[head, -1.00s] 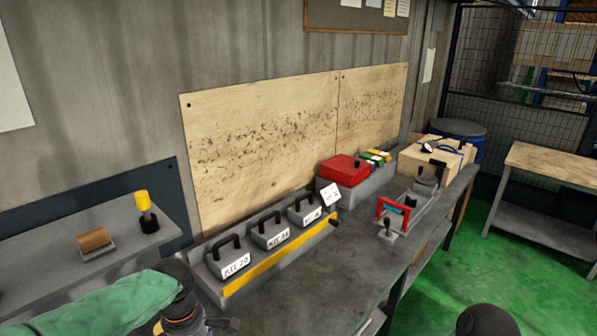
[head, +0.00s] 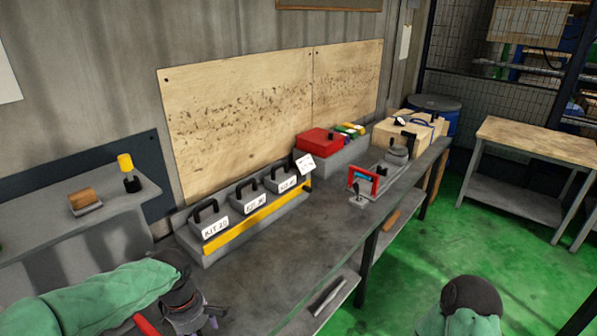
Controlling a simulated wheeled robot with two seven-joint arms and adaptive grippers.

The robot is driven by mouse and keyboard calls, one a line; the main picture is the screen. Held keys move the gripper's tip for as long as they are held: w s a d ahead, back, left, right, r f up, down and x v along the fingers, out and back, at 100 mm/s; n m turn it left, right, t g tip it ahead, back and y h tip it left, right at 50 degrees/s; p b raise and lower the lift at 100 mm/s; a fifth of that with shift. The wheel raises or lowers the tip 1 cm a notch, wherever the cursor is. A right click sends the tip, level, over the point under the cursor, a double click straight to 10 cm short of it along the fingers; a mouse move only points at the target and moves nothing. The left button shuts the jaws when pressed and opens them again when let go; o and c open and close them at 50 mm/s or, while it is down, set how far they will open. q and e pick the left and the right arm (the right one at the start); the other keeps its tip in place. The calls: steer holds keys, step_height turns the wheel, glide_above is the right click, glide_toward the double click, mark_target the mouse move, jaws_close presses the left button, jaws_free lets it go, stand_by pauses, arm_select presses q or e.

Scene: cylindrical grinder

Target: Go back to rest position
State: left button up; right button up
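My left arm, in a green sleeve, comes in at the lower left of the head view. My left gripper (head: 205,316) is dark and low by the picture's bottom edge, in front of the workbench (head: 290,245). Its fingers are small and partly cut off, so I cannot tell whether it is open or shut. It is apart from the kit boxes. My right arm shows only as a green sleeve with a dark rounded joint at the bottom right, over the green floor. My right gripper is out of view.
Several handled kit boxes (head: 247,199) stand in a yellow-edged rack (head: 262,225). A red box (head: 318,139), a red-framed tool (head: 363,181) and a wooden box (head: 405,133) are farther along. A second table (head: 535,141) stands at right. Green floor lies open between.

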arm_select(q)
steer(key=s+d+f+m+h, duration=0.1)
steer(key=d+f+m, duration=0.45)
steer(key=f, duration=0.45)
steer(key=s+d+f+m+h, duration=0.15)
steer(key=d+f+m, duration=0.35)
steer(key=f, duration=0.5)
steer(key=s+d+f+m, duration=0.2)
steer(key=s+f+m, duration=0.8)
steer(key=f, duration=0.3)
steer(key=shift+d+h, duration=0.4)
steer(key=shift+h, duration=0.05)
